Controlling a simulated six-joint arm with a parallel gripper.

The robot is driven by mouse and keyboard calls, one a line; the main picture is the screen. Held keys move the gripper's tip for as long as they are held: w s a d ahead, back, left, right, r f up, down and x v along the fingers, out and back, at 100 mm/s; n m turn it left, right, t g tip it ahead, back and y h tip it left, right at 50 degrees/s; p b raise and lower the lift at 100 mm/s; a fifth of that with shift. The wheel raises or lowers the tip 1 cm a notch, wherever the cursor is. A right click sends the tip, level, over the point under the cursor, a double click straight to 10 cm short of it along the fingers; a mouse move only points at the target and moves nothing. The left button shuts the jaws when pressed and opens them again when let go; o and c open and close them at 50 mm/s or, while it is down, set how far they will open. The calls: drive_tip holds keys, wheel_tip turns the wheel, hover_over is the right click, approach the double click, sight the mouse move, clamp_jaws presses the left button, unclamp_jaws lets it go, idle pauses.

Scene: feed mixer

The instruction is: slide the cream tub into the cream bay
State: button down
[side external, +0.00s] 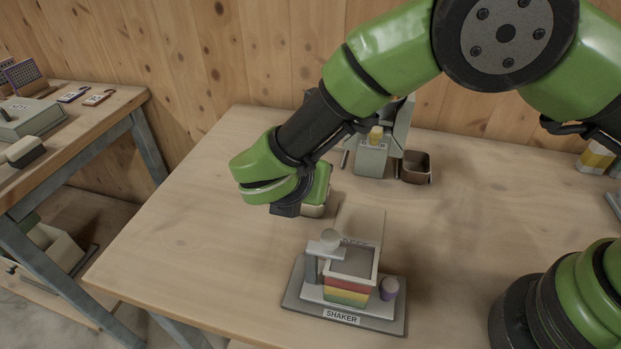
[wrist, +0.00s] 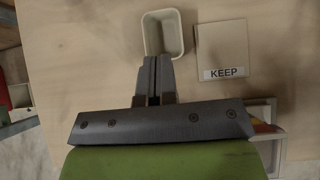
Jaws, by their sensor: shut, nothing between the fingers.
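The cream tub (wrist: 165,33) is an open, empty, rounded-square container standing on the table at the top of the wrist view. In the side view the tub (side external: 314,211) is mostly hidden behind my wrist. My gripper (wrist: 153,62) is shut and empty, its fingertips at the tub's near wall and overlapping its lower edge in the wrist view. I cannot tell whether they touch it. In the side view my gripper (side external: 285,210) points down close to the table. I cannot make out which place is the cream bay.
A pale plate marked KEEP (wrist: 222,48) lies just right of the tub. The shaker (side external: 345,285), with red, yellow and green bands, stands at the front. A grey machine (side external: 370,158) and a brown cup (side external: 416,168) stand behind. The table's left side is clear.

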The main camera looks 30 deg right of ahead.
drive_tip(key=x, duration=0.9)
drive_tip(key=shift+w+d+f, duration=0.15)
drive_tip(key=shift+d+f, duration=0.05)
drive_tip(key=shift+f, duration=0.05)
drive_tip(key=w+d, duration=0.5)
drive_tip(key=shift+s, duration=0.1)
drive_tip(key=s+a+r, duration=0.7)
drive_tip(key=s+a, duration=0.3)
drive_tip(key=x, duration=0.9)
drive_tip(key=shift+d+f, duration=0.1)
drive_tip(key=shift+f, duration=0.3)
drive_tip(key=shift+w, duration=0.1)
